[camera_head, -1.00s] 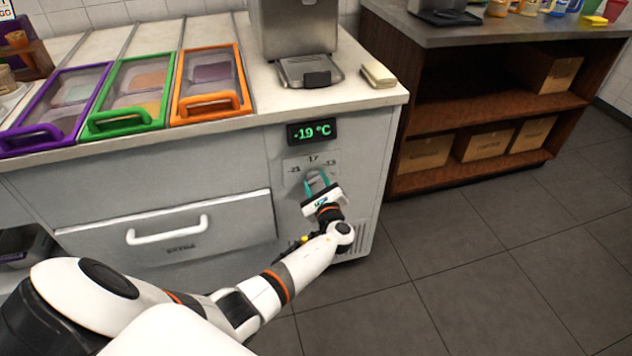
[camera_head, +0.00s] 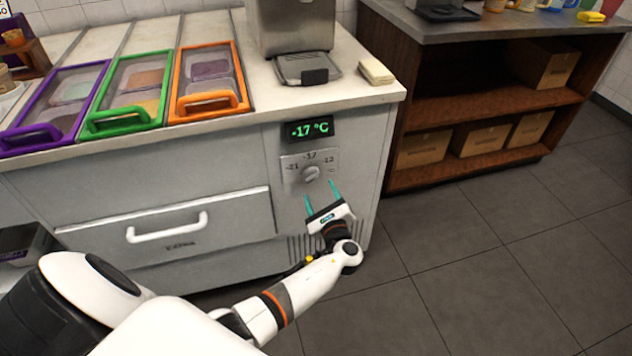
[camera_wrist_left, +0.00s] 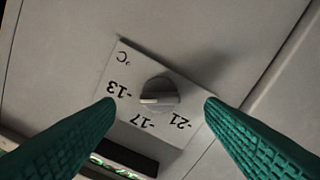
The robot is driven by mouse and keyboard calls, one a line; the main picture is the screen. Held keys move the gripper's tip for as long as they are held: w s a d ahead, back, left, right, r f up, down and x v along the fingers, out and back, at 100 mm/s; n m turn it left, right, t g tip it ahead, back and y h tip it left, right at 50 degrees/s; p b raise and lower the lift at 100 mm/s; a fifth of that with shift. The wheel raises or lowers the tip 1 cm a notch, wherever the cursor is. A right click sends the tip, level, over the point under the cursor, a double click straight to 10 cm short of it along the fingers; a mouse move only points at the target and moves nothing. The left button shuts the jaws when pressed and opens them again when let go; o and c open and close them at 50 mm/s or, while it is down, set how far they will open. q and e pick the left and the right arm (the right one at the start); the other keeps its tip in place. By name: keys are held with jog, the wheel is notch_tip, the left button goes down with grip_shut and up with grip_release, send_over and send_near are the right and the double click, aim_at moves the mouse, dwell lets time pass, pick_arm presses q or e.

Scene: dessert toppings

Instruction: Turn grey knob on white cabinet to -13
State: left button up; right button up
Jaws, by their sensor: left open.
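The grey knob (camera_head: 311,173) sits on a pale dial plate marked -21, -17 and -13 on the front of the white cabinet (camera_head: 190,165). The green display (camera_head: 310,130) above it reads -17 °C. My left gripper (camera_head: 321,194) is open, with its teal fingers pointing at the plate from just below the knob, apart from it. In the left wrist view the knob (camera_wrist_left: 158,95) shows between the two spread fingers (camera_wrist_left: 159,104), with the dial upside down and nothing held. My right gripper is not in view.
A white drawer handle (camera_head: 167,228) sticks out left of the dial. Purple, green and orange lidded bins (camera_head: 208,82) and a metal machine (camera_head: 295,30) are on the counter. A brown shelf (camera_head: 480,100) stands to the right. The floor (camera_head: 480,250) there is clear.

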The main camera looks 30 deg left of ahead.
pick_arm(q)
jog(key=v, duration=0.5)
jog(key=shift+s+d, duration=0.2)
jog(key=shift+d, duration=0.05)
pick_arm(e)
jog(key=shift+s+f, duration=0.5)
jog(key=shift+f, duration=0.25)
pick_arm(q)
jog(key=s+d+f+n+g+h, duration=0.2)
jog(key=s+f+n+g+h, duration=0.3)
jog(key=s+f, duration=0.65)
jog(key=s+d+f+n+g+h, duration=0.25)
jog(key=s+f+n+h, duration=0.35)
jog(key=s+f, duration=0.6)
jog(key=s+d+f+n+g+h, duration=0.2)
jog(key=s+d+f+n+h, duration=0.15)
jog(key=s+n, duration=0.35)
jog(key=s+a+r+g+p, duration=0.1)
jog(key=s+a+p, duration=0.1)
jog(key=s+p, duration=1.3)
jog(key=shift+a+r+y+p, duration=0.15)
jog(key=shift+a+y+p, duration=0.2)
jog(key=shift+y+p, duration=0.1)
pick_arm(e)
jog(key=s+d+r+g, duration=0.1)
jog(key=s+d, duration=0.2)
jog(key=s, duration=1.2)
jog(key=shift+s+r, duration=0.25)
